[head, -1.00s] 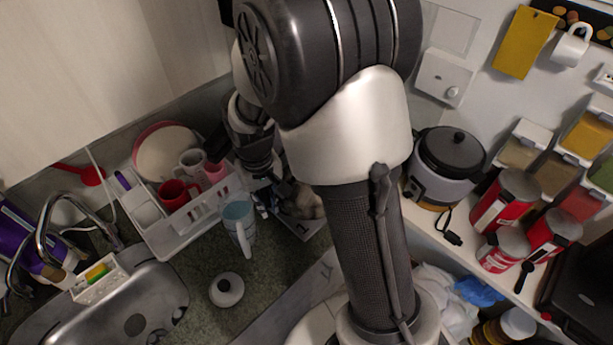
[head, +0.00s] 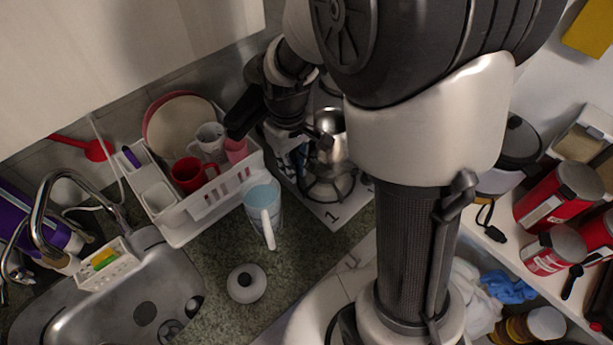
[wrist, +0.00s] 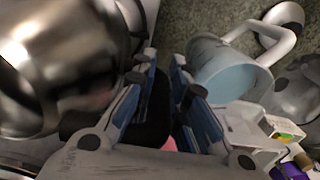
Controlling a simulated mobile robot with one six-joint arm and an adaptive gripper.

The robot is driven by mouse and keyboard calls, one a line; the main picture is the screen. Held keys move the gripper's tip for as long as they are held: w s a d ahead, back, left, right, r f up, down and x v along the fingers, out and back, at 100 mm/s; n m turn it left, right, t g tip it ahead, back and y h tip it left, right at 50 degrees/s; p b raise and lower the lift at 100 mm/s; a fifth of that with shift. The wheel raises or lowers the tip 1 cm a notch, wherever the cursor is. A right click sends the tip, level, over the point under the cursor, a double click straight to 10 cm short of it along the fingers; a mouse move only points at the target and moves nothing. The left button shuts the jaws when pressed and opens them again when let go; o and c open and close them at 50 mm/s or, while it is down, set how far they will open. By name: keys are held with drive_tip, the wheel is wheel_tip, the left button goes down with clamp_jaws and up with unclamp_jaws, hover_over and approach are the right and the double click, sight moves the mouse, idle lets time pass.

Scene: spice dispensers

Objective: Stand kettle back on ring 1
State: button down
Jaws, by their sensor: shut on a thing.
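The kettle (head: 331,122) is shiny steel and shows in the head view over the back part of the white hob (head: 352,212), beside my arm. In the wrist view its rounded steel body (wrist: 65,60) fills the left side. My gripper (head: 298,158) has blue fingers; in the wrist view the fingers (wrist: 163,75) are closed around the kettle's black handle (wrist: 153,118). Ring 1 (head: 330,188) is a dark burner grate by the printed "1", in front of the kettle and partly hidden. I cannot tell whether the kettle touches a grate.
A pale jug (head: 263,200) with a white handle stands left of the hob, close to my gripper. A white lid (head: 246,283) lies on the counter. A dish rack (head: 180,230) with cups and plates stands at left, beside the sink (head: 120,300).

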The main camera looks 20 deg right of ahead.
wheel_tip(320, 180, down, 7)
drive_tip(key=b, duration=0.1)
drive_tip(key=shift+b, duration=0.4)
drive_tip(key=shift+f, duration=0.1)
drive_tip(key=shift+f+b, duration=0.4)
drive_tip(key=shift+f, duration=0.25)
drive_tip(key=c, duration=1.6)
unclamp_jaws()
drive_tip(key=shift+s, duration=0.1)
